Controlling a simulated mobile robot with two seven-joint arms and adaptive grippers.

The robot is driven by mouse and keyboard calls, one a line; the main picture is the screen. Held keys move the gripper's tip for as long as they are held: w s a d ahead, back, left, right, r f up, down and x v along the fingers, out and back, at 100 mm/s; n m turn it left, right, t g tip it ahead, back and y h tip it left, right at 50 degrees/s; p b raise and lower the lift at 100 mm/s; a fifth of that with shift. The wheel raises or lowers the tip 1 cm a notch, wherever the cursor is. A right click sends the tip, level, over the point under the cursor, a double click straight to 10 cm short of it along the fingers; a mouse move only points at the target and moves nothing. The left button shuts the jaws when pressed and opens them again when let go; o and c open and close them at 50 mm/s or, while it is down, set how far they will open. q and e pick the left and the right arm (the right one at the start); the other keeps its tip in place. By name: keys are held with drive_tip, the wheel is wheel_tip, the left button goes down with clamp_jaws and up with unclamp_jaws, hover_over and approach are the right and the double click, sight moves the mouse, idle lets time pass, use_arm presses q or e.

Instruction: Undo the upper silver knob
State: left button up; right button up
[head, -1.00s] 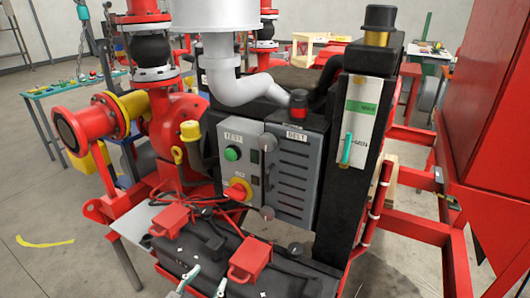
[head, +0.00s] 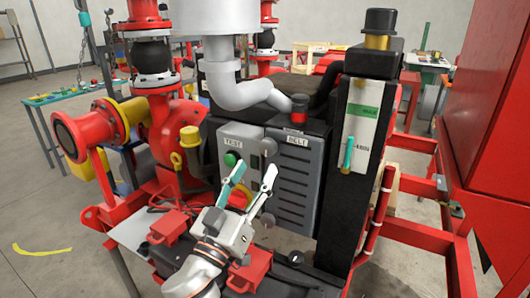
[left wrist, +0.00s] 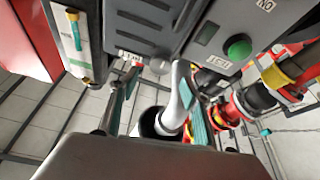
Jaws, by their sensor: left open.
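The upper silver knob (head: 268,147) is a small round grey knob at the left edge of the slatted belt cover (head: 297,180). It also shows in the left wrist view (left wrist: 160,66), beside the belt label. My left gripper (head: 251,170) is open and empty, its fingers pointing up at the panel, just below and left of the upper knob. In the left wrist view the knob lies ahead, between the fingertips (left wrist: 157,78), with no visible contact. A lower knob (head: 267,220) sits below it on the cover. My right gripper is out of view.
Left of the cover is a grey control box with a green button (head: 231,159). A white pipe (head: 240,92) bends above the box. A black post (head: 355,170) stands to the right. Red clamps (head: 168,227) sit on the black case below.

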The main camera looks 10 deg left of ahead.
sight(266, 150)
use_arm(q)
drive_tip(key=p+x, duration=0.1)
drive_tip(key=x, duration=0.6)
drive_tip(key=shift+f, duration=0.1)
drive_tip(key=c, duration=1.1)
